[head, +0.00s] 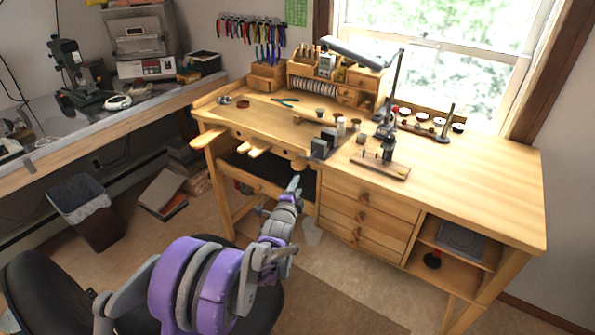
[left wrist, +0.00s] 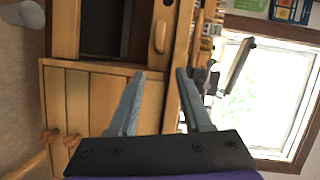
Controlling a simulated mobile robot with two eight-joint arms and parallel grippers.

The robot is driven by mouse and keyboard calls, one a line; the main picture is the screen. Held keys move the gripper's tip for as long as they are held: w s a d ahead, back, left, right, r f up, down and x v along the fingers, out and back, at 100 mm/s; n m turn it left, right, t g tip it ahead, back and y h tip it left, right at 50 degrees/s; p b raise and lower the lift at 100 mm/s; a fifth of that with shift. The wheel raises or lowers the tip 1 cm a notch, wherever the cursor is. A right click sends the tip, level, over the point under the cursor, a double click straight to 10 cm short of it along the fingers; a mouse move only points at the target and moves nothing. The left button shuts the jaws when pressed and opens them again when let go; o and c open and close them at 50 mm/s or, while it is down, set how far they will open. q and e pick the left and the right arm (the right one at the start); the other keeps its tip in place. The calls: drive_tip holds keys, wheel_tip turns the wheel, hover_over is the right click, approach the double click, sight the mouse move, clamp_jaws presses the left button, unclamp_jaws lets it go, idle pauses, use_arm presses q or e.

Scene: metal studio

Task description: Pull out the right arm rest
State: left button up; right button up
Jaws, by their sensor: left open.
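The wooden workbench (head: 480,185) stands ahead. The right arm rest (head: 302,164) shows as a small wooden end at the bench's front edge, just left of the drawers. In the left wrist view, a light wooden piece with a dark slot, likely its end (left wrist: 163,22), lies beyond my fingertips. My left gripper (head: 295,181) is just below and in front of the right arm rest; its two grey fingers (left wrist: 160,73) are apart with nothing between them. The left arm rest (head: 209,138) sticks out from the bench's left front. My right gripper is not in view.
Drawers (head: 366,215) fill the bench front right of my gripper. A small vise (head: 325,146) and tools stand on top. Open floor lies before the drawers.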

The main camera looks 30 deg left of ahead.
sight(296, 169)
use_arm(q)
drive_tip(key=shift+m+t+y, duration=0.4)
drive_tip(key=shift+m+t, duration=0.4)
drive_tip(key=shift+m, duration=0.1)
drive_tip(key=w+a, duration=0.2)
drive_tip(key=w, duration=0.2)
drive_tip(key=w+a+f, duration=0.1)
drive_tip(key=w+a, duration=0.1)
drive_tip(key=w, duration=0.1)
drive_tip(key=w+a+f+p, duration=0.1)
drive_tip(key=w+a, duration=0.1)
drive_tip(key=w, duration=0.2)
drive_tip(key=shift+w+a, duration=0.25)
drive_tip(key=shift+w, duration=0.05)
clamp_jaws()
